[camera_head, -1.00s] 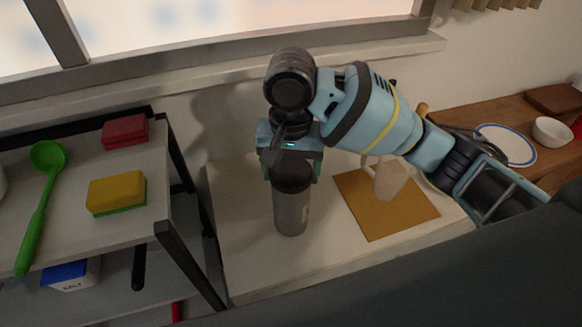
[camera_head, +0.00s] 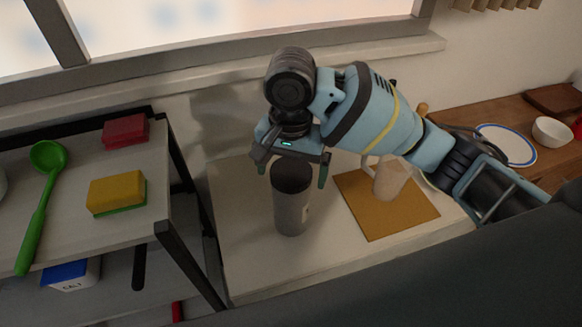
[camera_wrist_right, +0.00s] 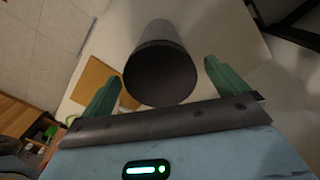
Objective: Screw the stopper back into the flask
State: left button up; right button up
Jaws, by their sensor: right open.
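The flask (camera_head: 291,212) is a dark grey cylinder standing upright on the white counter. Its dark round top, seen in the right wrist view (camera_wrist_right: 160,75), looks like the stopper seated in the flask, but I cannot tell how tightly. My right gripper (camera_head: 292,176) is open above the flask, its green fingers apart. In the right wrist view the two fingers (camera_wrist_right: 163,83) lie on either side of the dark top, with a gap to each and nothing held. My left gripper is not in view.
An orange-brown mat (camera_head: 388,218) with a pale mug (camera_head: 389,184) lies right of the flask. A shelf at left holds a green ladle (camera_head: 41,205), a yellow-green sponge (camera_head: 116,193) and a red block (camera_head: 126,131). A window sill (camera_head: 215,75) runs behind.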

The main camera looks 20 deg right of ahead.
aim_at(291, 171)
jog(key=shift+r, duration=0.25)
notch_tip(291, 171, up, 6)
jog(key=shift+r, duration=0.1)
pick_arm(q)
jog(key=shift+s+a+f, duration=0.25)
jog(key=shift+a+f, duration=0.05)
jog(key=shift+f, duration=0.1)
pick_arm(e)
jog(key=shift+r, duration=0.55)
